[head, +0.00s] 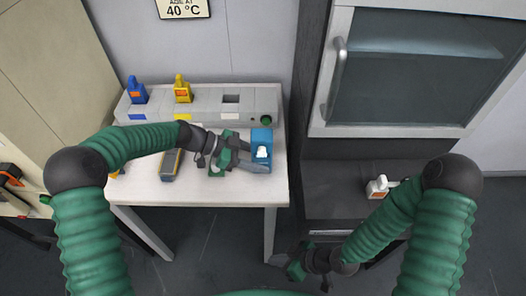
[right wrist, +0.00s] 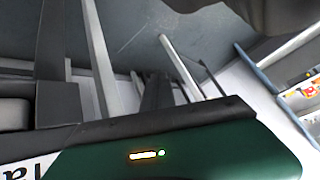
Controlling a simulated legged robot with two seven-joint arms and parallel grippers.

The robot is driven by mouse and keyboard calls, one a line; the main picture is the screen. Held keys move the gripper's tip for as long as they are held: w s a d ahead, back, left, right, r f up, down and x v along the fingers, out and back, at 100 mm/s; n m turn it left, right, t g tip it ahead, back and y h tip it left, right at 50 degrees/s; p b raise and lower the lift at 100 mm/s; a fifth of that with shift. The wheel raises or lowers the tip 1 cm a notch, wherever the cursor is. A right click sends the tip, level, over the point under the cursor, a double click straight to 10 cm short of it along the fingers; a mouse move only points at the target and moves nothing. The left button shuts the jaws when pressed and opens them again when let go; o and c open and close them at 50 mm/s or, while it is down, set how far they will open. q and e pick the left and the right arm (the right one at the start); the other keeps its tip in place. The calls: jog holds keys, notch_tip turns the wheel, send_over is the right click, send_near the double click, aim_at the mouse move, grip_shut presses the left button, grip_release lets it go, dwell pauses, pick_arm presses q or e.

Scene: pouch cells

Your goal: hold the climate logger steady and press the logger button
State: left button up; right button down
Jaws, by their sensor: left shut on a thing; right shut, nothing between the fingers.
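The climate logger, which I take to be the blue block with a white part on its face (head: 262,138), is at the right end of the white table in the head view. My left gripper (head: 258,153) reaches it from the left and is shut on it, with the fingers covering part of its sides. I cannot make out which part is the logger button. My right gripper (head: 279,262) is shut and empty, low in front of the table, beyond its right front leg and well apart from the logger.
The white table (head: 225,190) bears a grey rack (head: 205,104) with a blue item (head: 137,91) and a yellow item (head: 183,89). A grey-yellow device (head: 171,165) lies left of my left gripper. A cabinet with a window (head: 425,60) stands right. A small white object (head: 378,186) sits below it.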

aim_at(262, 151)
jog(key=w+a+r+n+t+y, duration=0.2)
jog(key=a+r+t+y, duration=0.4)
jog(key=a+r, duration=0.45)
jog(key=w+d+r+m+t+h, duration=0.1)
jog(key=w+d+r+m+t, duration=0.2)
jog(key=r+t, duration=0.45)
jog(key=w+d+r+m+t, duration=0.2)
jog(key=d+r+t, duration=0.3)
jog(key=r, duration=0.4)
jog(key=w+a, duration=0.1)
jog(key=w, duration=0.8)
jog(key=shift+a+t, duration=0.1)
jog(key=shift+t, duration=0.15)
jog(key=shift+w+r, duration=0.1)
jog(key=shift+w, duration=0.4)
